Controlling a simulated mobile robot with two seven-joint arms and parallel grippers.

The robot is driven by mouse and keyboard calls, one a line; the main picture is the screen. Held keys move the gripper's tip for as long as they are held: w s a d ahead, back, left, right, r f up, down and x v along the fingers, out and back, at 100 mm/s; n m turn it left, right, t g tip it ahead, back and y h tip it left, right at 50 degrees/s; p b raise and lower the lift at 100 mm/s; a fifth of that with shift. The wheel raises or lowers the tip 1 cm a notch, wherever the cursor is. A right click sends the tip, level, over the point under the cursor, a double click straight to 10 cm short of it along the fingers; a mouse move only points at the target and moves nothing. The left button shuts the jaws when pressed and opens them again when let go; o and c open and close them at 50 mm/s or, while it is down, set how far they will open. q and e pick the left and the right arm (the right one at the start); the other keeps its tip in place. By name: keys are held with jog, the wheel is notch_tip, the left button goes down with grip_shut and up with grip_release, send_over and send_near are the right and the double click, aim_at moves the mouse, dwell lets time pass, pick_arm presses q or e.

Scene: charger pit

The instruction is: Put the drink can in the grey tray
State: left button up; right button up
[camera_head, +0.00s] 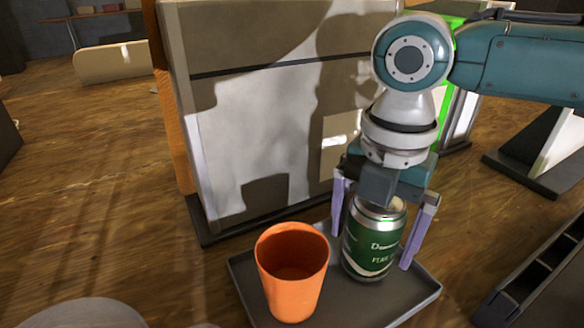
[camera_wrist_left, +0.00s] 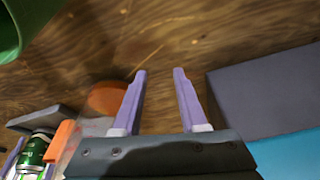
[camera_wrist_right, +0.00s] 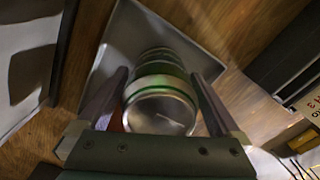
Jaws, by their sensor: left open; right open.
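The green drink can (camera_head: 374,240) stands upright in the grey tray (camera_head: 245,283), on its right side, in the head view. My right gripper (camera_head: 385,228) is above it with its two purple fingers apart on either side of the can. In the right wrist view the can (camera_wrist_right: 160,95) shows its silver top between the open fingers, with the tray (camera_wrist_right: 125,40) under it. My left gripper (camera_wrist_left: 160,75) is open and empty in the left wrist view. The can (camera_wrist_left: 33,150) also shows there at the lower left.
An orange cup (camera_head: 290,285) stands in the tray, left of the can. A large pale panel (camera_head: 260,120) stands right behind the tray. A dark slotted rack (camera_head: 545,275) lies to the right.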

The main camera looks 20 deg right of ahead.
notch_tip(320, 180, up, 11)
jog(key=p, duration=0.3)
jog(key=shift+r, duration=0.6)
